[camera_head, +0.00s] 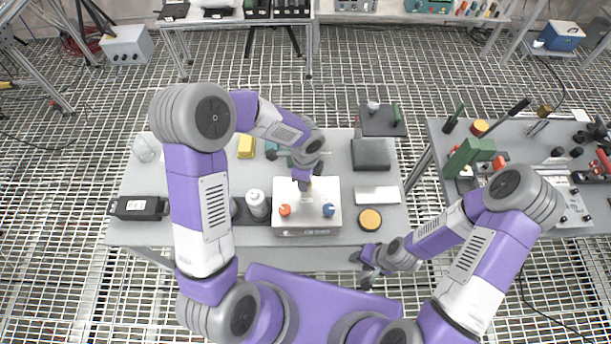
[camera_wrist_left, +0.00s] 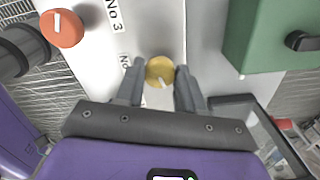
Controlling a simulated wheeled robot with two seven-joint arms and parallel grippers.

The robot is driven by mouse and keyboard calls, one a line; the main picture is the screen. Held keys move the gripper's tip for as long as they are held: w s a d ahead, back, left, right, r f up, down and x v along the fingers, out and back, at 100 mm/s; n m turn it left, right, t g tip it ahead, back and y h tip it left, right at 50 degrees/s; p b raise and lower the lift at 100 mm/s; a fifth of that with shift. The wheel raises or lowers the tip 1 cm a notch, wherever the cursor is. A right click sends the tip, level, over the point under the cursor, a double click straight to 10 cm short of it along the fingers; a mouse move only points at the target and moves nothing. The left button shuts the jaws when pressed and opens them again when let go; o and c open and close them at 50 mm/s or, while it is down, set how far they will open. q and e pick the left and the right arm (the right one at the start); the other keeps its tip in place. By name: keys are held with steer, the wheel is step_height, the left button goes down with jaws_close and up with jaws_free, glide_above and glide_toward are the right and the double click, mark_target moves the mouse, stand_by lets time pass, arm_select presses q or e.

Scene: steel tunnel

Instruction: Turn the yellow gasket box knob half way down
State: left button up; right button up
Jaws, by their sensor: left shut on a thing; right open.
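The white gasket box (camera_head: 308,220) stands on the grey table with an orange knob (camera_head: 285,210) at its left and a blue knob (camera_head: 328,210) at its right. The yellow knob (camera_wrist_left: 160,71), round with a white pointer mark, shows in the left wrist view between the fingers of my left gripper (camera_wrist_left: 158,78). That gripper is shut on it, one finger on each side. In the head view my left gripper (camera_head: 304,184) is over the box's back part and largely hides the knob. My right gripper (camera_head: 368,268) is open and empty off the table's front edge.
A white bottle (camera_head: 257,204) stands just left of the box. A yellow-topped round item (camera_head: 370,219) and a white block (camera_head: 377,194) lie to its right. A green box (camera_wrist_left: 272,38) is close by in the left wrist view. A second table (camera_head: 432,137) stands at right.

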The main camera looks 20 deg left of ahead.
arm_select(q)
steer(key=shift+m+p, duration=0.45)
steer(key=shift+m, duration=1.15)
steer(key=o, duration=1)
steer(key=shift+o, duration=0.2)
steer(key=shift+r, duration=0.1)
step_height(320, 180, up, 8)
steer(key=shift+f+p, duration=0.25)
steer(key=shift+p, duration=0.3)
